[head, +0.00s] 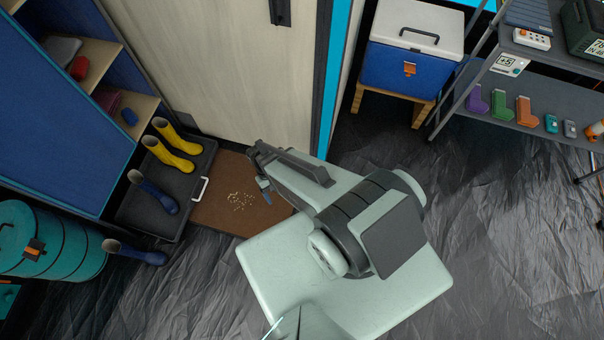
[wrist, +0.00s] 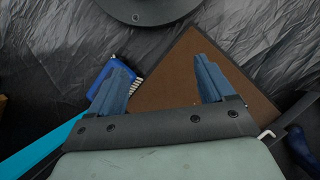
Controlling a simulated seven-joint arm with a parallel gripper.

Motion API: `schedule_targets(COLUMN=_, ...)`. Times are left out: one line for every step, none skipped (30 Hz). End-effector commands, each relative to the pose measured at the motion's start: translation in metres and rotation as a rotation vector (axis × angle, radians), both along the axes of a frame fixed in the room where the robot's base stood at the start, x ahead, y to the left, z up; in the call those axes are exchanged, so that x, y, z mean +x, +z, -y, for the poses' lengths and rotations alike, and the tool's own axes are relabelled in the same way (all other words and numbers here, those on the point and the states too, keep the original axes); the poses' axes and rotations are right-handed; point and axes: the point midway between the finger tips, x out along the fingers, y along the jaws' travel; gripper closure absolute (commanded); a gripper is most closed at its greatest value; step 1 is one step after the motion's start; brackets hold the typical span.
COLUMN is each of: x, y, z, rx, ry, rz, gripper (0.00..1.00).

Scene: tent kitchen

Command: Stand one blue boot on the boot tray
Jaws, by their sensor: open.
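The boot tray (head: 172,222) is black with a white handle and lies on the floor at the left in the head view. Two yellow boots (head: 172,160) and one blue boot (head: 155,194) stand on it. A second blue boot (head: 140,253) is on the floor off the tray's near side, beside the teal barrel. Part of a dark blue boot (wrist: 300,145) shows at the right edge of the wrist view; I cannot tell which one. My gripper (head: 260,171) is open and empty above the brown mat, right of the tray. Its two blue fingers are spread in the wrist view (wrist: 162,82).
The brown mat (head: 222,205) with pale crumbs lies against the tray's right side. The teal barrel (head: 75,252) and blue shelf unit (head: 50,120) bound the left. A pale door (head: 215,70) stands behind. The dark floor in front of the tray (head: 200,270) is clear.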

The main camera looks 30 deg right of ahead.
Motion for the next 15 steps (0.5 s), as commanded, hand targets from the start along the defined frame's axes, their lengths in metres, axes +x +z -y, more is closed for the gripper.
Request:
schedule_targets(x=-0.036, y=0.018, z=0.015, rx=0.002, ry=-0.025, rz=-0.03, gripper=0.18)
schedule_targets(x=-0.05, y=0.024, z=0.021, rx=0.003, ry=-0.034, rz=-0.044, gripper=0.18)
schedule_targets(x=-0.066, y=0.031, z=0.027, rx=0.007, ry=-0.047, rz=-0.061, gripper=0.18)
schedule_targets(x=-0.077, y=0.035, z=0.031, rx=0.009, ry=-0.054, rz=-0.073, gripper=0.18)
schedule_targets(x=-0.086, y=0.04, z=0.034, rx=0.011, ry=-0.062, rz=-0.083, gripper=0.18)
schedule_targets(x=-0.097, y=0.045, z=0.038, rx=0.013, ry=-0.069, rz=-0.095, gripper=0.18)
schedule_targets(x=-0.104, y=0.048, z=0.04, rx=0.015, ry=-0.076, rz=-0.102, gripper=0.18)
schedule_targets(x=-0.11, y=0.05, z=0.042, rx=0.017, ry=-0.081, rz=-0.109, gripper=0.18)
schedule_targets(x=-0.116, y=0.053, z=0.043, rx=0.018, ry=-0.085, rz=-0.116, gripper=0.18)
schedule_targets(x=-0.119, y=0.055, z=0.044, rx=0.019, ry=-0.087, rz=-0.12, gripper=0.18)
schedule_targets(x=-0.122, y=0.056, z=0.045, rx=0.02, ry=-0.09, rz=-0.123, gripper=0.18)
schedule_targets(x=-0.124, y=0.056, z=0.045, rx=0.021, ry=-0.092, rz=-0.125, gripper=0.18)
schedule_targets(x=-0.124, y=0.057, z=0.046, rx=0.022, ry=-0.092, rz=-0.126, gripper=0.18)
schedule_targets(x=-0.125, y=0.057, z=0.046, rx=0.022, ry=-0.093, rz=-0.127, gripper=0.18)
schedule_targets(x=-0.125, y=0.056, z=0.046, rx=0.022, ry=-0.093, rz=-0.127, gripper=0.18)
